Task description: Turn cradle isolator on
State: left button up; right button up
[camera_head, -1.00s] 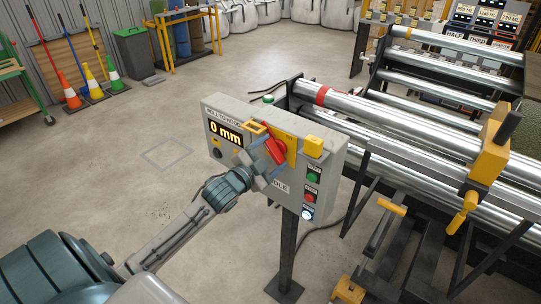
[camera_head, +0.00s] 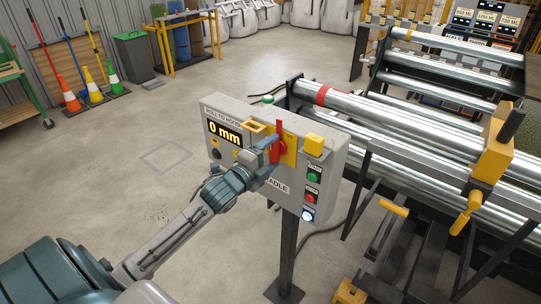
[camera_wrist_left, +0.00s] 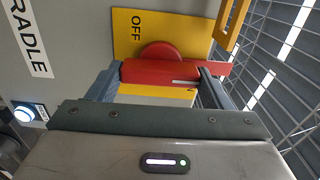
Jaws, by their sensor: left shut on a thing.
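The cradle isolator is a red rotary handle (camera_head: 278,143) on a yellow plate (camera_head: 291,146) on the front of a grey control box (camera_head: 230,112). The handle now stands close to upright in the head view. My left gripper (camera_head: 270,165) is at the lower part of the handle. In the left wrist view its two fingers (camera_wrist_left: 160,85) are on either side of the red handle (camera_wrist_left: 165,72), shut on it.
The box carries a 0 mm display (camera_head: 224,132), a green button (camera_head: 313,177), a red button (camera_head: 310,197) and a lit white-blue button (camera_head: 308,215). A yellow hasp (camera_head: 254,127) juts beside the handle.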

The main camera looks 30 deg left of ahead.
pick_arm(q)
jog(key=shift+f, duration=0.1)
dwell(0.5)
jog(key=o, duration=1)
jog(key=shift+s+a+b, duration=0.2)
jog(key=shift+s+b, duration=0.15)
jog(key=shift+s, duration=2.35)
jog(key=shift+s+a+b, duration=0.2)
jog(key=shift+s+b, duration=0.1)
jog(key=shift+s, duration=2.4)
